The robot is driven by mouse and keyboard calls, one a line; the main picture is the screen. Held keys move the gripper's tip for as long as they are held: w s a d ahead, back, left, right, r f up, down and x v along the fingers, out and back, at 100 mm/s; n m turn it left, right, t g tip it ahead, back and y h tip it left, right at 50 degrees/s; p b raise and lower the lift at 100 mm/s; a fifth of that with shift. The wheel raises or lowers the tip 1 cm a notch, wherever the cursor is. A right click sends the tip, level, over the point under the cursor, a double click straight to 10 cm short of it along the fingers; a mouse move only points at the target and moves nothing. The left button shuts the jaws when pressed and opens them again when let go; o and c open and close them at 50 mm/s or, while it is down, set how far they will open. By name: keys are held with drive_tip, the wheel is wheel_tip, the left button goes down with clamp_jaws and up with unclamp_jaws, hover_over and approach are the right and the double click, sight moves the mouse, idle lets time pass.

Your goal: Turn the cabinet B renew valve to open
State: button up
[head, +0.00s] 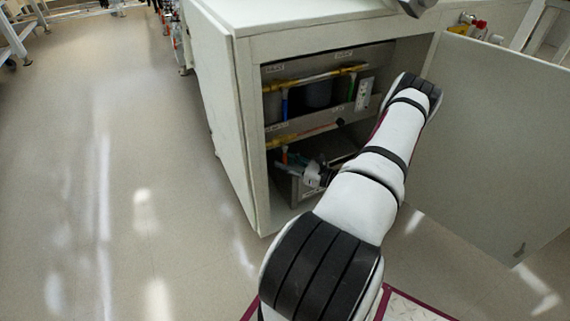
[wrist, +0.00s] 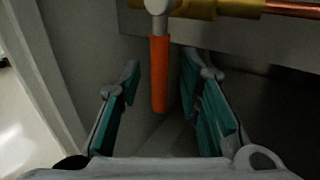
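An orange valve handle (wrist: 160,75) hangs straight down from a brass valve and pipe (wrist: 215,8) in the wrist view. My gripper (wrist: 161,66) is open, with its teal-padded fingers on either side of the handle and visible gaps to both. In the head view my gripper (head: 300,165) reaches into the open cabinet (head: 250,110) at the lower pipe (head: 300,137), beside the small orange handle (head: 285,156). Labels inside are too small to read, so I cannot confirm which valve is the renew valve.
An upper yellow pipe (head: 315,78) carries a blue handle (head: 284,107). A white outlet plate (head: 363,94) is on the right inside. The open left door (head: 222,100) and right door (head: 485,150) flank the opening. Clear floor (head: 120,200) lies to the left.

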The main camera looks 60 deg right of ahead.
drive_tip(key=shift+w, duration=0.3)
clamp_jaws()
